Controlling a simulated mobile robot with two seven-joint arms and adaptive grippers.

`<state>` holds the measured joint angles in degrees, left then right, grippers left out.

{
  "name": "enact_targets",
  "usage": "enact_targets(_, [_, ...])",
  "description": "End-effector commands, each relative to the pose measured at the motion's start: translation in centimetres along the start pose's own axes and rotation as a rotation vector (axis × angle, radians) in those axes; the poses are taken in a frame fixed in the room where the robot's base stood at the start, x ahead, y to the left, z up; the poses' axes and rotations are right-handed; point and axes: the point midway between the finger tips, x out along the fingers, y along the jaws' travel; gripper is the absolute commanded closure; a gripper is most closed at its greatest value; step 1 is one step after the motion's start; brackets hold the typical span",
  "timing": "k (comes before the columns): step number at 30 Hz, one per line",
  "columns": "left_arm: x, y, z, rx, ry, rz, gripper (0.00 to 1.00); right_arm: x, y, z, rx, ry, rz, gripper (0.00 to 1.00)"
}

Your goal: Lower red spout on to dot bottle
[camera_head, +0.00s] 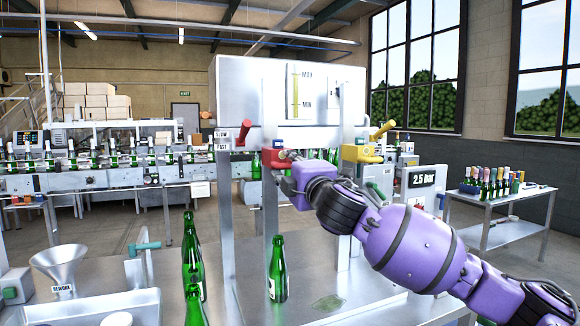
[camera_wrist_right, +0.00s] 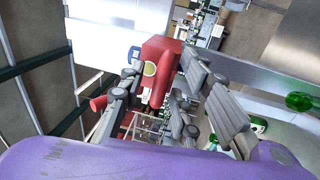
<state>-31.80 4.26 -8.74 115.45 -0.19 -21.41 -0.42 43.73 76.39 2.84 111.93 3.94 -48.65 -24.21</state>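The red spout (camera_head: 271,158) is on the front of the steel filling machine (camera_head: 235,95), above a green bottle (camera_head: 277,272) standing upright on the bench. A small pale mark shows low on that bottle; I cannot tell if it is a dot. My right gripper (camera_head: 287,160) is at the spout's right side. In the right wrist view, the red spout (camera_wrist_right: 160,62) lies between the spread fingers of my right gripper (camera_wrist_right: 163,82). The fingers look open, with gaps beside the red part; contact is unclear. My left gripper is not in view.
A red lever (camera_head: 244,132) is left of the spout; a yellow spout (camera_head: 361,154) and yellow lever (camera_head: 382,131) are right. More green bottles (camera_head: 191,255) stand front left, near a funnel (camera_head: 62,266). Machine posts (camera_head: 229,220) flank the bottle.

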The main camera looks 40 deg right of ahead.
Motion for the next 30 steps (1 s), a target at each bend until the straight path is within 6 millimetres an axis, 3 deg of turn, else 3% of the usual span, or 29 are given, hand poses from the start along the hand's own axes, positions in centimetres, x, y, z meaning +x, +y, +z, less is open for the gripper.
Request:
enact_targets(6, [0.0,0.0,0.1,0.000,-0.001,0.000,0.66,0.0,-0.1,0.0,0.000,0.000,-0.001,0.69])
enact_targets(13, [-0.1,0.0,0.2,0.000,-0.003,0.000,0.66,0.0,0.0,0.0,0.000,0.000,0.000,0.99])
enact_targets(24, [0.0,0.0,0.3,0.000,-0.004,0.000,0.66,0.0,0.0,0.0,0.001,0.001,0.003,1.00])
enact_targets(30, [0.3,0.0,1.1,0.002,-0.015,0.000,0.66,-0.4,-2.8,-0.1,0.002,0.002,-0.004,1.00])
